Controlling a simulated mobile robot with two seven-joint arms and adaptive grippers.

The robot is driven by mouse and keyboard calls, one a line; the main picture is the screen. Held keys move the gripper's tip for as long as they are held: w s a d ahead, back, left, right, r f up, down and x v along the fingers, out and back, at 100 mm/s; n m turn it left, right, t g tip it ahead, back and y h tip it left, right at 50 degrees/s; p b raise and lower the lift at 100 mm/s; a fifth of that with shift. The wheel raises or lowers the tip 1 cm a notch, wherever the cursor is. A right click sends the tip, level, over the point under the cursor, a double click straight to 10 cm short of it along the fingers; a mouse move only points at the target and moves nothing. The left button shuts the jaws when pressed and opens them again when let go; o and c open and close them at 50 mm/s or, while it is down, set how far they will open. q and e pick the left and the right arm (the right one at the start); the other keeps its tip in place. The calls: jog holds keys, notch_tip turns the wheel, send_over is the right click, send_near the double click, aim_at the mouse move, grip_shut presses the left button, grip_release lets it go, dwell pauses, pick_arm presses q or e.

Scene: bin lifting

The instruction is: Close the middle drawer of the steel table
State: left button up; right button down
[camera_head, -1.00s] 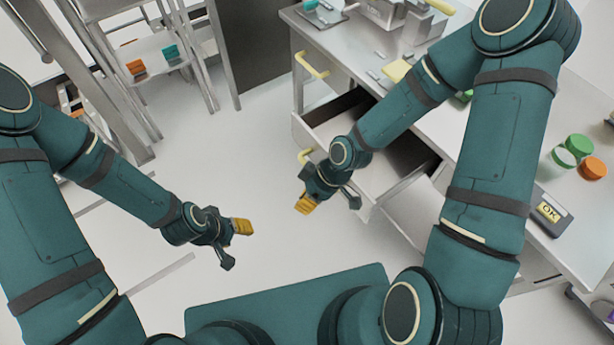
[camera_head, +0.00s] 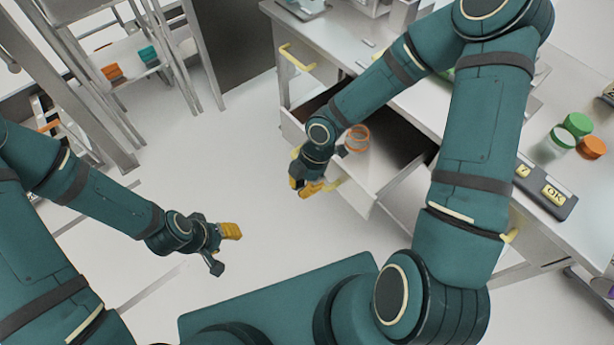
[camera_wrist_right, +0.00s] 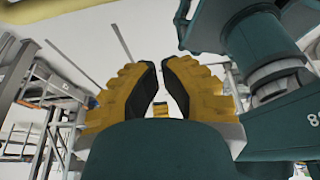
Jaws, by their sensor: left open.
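The steel table (camera_head: 345,45) stands at the right in the head view. An orange-rimmed clear jar (camera_head: 357,139) shows in the open drawer, partly behind my right arm. My right gripper (camera_head: 304,186) is just outside the drawer front, beside its yellow handle (camera_head: 328,185); contact cannot be told. The wrist view shows its yellow fingers (camera_wrist_right: 160,80) close together with a narrow gap, no held thing clear. My left gripper (camera_head: 224,247) is open and empty over the floor, left of the drawer.
Green-lidded (camera_head: 577,123) and orange-lidded (camera_head: 592,147) jars and a dark device marked OK (camera_head: 548,190) are on the tabletop. A shelf rack (camera_head: 130,60) stands at the upper left. The floor between the rack and the drawer is clear.

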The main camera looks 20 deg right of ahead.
aim_at(334, 168)
jog(key=d+f, duration=0.1)
jog(key=w+d+f, duration=0.1)
jog(key=d+f, duration=0.1)
dwell(0.4)
jog(key=w+d+p, duration=0.1)
jog(key=d, duration=0.1)
jog(key=d+p, duration=0.2)
jog(key=w+d+p, duration=0.1)
jog(key=d, duration=0.2)
jog(key=shift+w+d+r, duration=0.1)
jog(key=shift+w+r, duration=0.1)
jog(key=shift+w, duration=0.15)
jog(key=w+d, duration=0.1)
jog(key=d, duration=0.2)
jog(key=w+d+p, duration=0.1)
jog(key=d, duration=0.2)
jog(key=w+d, duration=0.1)
jog(key=d, duration=0.2)
jog(key=shift+w+d+f+p, duration=0.1)
jog(key=shift+w+f+p, duration=0.1)
jog(key=shift+p, duration=0.2)
